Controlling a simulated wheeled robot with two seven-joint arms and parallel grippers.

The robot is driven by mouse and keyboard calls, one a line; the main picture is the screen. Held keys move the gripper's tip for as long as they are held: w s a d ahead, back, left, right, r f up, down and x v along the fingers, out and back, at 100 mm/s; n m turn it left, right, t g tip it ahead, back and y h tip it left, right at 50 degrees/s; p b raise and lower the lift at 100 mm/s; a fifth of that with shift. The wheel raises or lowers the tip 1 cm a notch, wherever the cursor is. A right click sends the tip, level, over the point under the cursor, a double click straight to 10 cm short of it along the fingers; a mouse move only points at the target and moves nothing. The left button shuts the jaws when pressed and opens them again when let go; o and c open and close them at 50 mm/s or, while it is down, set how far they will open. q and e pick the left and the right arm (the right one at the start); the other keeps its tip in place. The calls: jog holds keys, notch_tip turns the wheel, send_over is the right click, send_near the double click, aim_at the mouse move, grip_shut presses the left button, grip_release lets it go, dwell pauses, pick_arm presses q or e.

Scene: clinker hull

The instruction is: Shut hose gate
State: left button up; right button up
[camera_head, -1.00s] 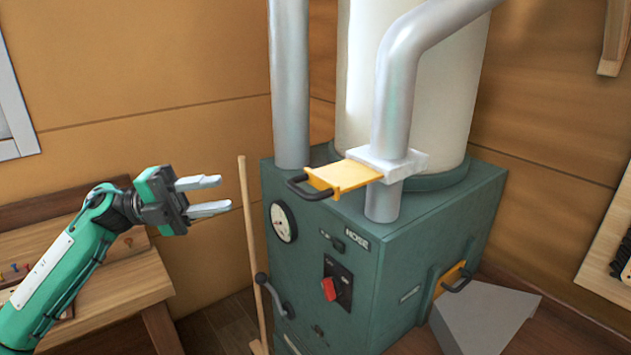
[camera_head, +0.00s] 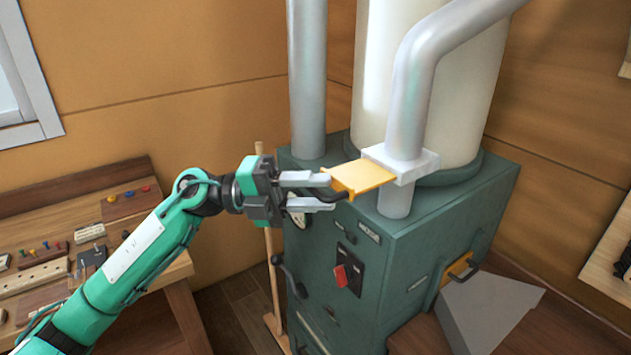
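The hose gate is a yellow sliding plate (camera_head: 360,178) that sticks out to the left from a pale collar (camera_head: 402,162) on the bent grey pipe. Its dark handle (camera_head: 342,197) is at the plate's left end and is partly hidden by my gripper. My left gripper (camera_head: 328,193) is at this handle, with its two pale fingers apart, one above the other. The fingertips overlap the handle in the picture; I cannot tell whether they touch it. My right gripper is not in view.
The green cabinet (camera_head: 400,255) carries a gauge, a lever (camera_head: 290,275) and a red switch (camera_head: 341,276). A second yellow gate (camera_head: 458,268) is low on its right side. A wooden bench (camera_head: 130,205) with small parts is at left. A broom-like pole (camera_head: 270,270) stands beside the cabinet.

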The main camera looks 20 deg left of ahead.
aim_at(354, 176)
pick_arm(q)
jog(key=shift+d, duration=0.15)
grip_shut()
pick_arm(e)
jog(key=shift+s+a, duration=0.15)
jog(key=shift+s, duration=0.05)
